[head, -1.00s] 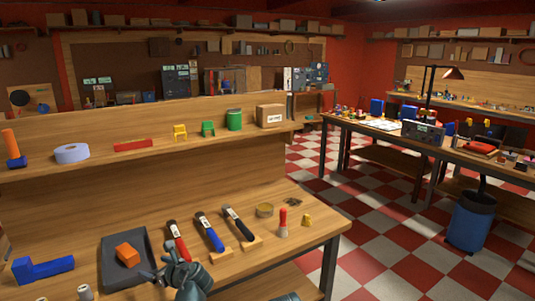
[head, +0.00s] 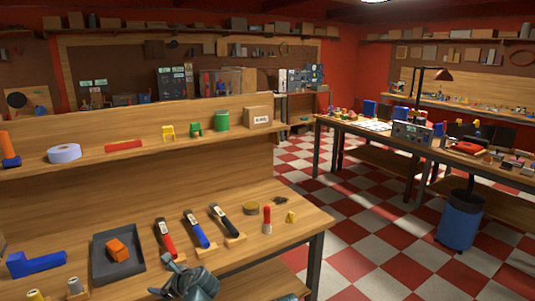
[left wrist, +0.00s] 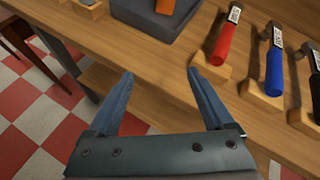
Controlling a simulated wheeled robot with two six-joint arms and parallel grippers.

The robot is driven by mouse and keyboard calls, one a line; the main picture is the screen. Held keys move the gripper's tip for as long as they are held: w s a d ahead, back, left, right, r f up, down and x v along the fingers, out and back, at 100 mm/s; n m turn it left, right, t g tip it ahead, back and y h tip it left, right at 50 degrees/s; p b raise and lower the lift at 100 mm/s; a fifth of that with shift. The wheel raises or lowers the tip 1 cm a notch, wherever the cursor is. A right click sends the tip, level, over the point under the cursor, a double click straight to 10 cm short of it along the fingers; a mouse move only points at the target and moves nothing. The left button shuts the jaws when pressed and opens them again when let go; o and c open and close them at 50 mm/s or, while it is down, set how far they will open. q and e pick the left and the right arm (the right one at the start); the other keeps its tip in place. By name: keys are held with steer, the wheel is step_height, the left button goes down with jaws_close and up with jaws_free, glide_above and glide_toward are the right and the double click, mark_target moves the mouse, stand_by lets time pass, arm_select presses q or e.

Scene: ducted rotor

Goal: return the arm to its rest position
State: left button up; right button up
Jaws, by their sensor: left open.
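My left gripper (head: 167,276) is low in the head view, near the workbench's front edge, in front of the dark tray (head: 101,244) and the tools. In the left wrist view its two blue fingers (left wrist: 160,74) are spread wide with nothing between them. The bench's front edge (left wrist: 150,117) passes behind and below the fingers. The tray holds an orange block (head: 116,250) and lies beyond the fingers.
Red (head: 165,238), blue (head: 197,230) and black-handled (head: 219,218) tools lie on wooden blocks right of the tray. A blue part (head: 36,264) lies to the left. A shelf above holds a tape roll (head: 64,153). Checkered floor (head: 375,245) is open to the right.

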arm_select(q)
steer(key=s+d+f+n+g+h+p, duration=0.2)
steer(key=s+d+n+g+h+p, duration=0.1)
steer(key=s+d+n, duration=0.6)
steer(key=s+d+f+n+g+h+p, duration=0.3)
steer(key=s+d+n, duration=0.6)
steer(key=d, duration=0.7)
steer(key=s+g+h, duration=0.1)
steer(key=h, duration=0.1)
steer(key=shift+h, duration=0.3)
